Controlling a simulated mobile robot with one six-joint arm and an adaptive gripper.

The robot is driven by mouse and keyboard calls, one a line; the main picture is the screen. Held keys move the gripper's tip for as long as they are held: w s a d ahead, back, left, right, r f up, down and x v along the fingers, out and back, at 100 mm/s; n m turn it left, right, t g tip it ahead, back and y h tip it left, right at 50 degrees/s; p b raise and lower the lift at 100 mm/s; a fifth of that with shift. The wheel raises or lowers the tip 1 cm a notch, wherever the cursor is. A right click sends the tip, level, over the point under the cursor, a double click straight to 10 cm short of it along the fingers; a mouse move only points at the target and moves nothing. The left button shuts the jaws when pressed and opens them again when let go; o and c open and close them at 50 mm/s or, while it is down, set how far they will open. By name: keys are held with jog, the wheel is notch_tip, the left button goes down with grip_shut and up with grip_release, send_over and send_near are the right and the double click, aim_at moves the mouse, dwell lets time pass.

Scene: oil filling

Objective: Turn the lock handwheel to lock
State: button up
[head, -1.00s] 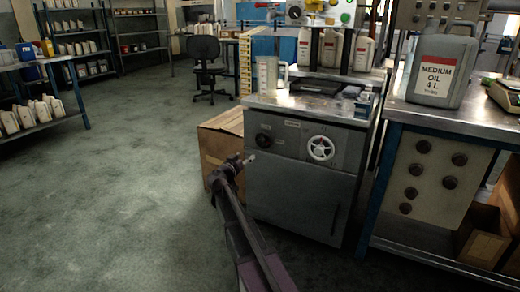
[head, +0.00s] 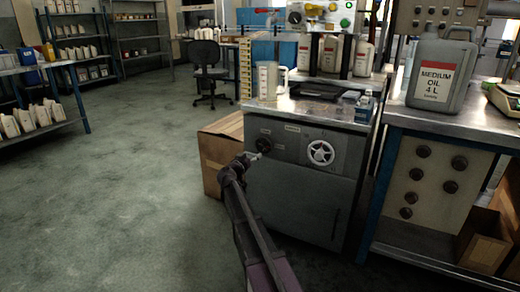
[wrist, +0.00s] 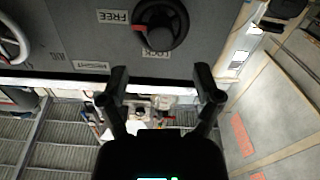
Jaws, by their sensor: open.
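The black round handwheel (head: 263,143) is on the left of the grey cabinet's front. In the wrist view the handwheel (wrist: 161,25) shows at the top centre, with an upside-down FREE label (wrist: 113,17) to its left and a LOCK label (wrist: 157,53) just below. My gripper (head: 252,156) is beside the handwheel's lower left in the head view. In the wrist view my gripper (wrist: 161,80) is open and empty, its fingertips apart, below the handwheel and not around it.
A white spoked handwheel (head: 320,152) is on the same panel to the right; part of it shows in the wrist view (wrist: 12,42). A cardboard box (head: 220,150) stands left of the cabinet (head: 300,195). The floor at left is clear.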

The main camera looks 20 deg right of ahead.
aim_at(260, 149)
jog(key=x, duration=0.8)
jog(key=shift+s, duration=0.1)
jog(key=shift+d, duration=0.1)
grip_shut()
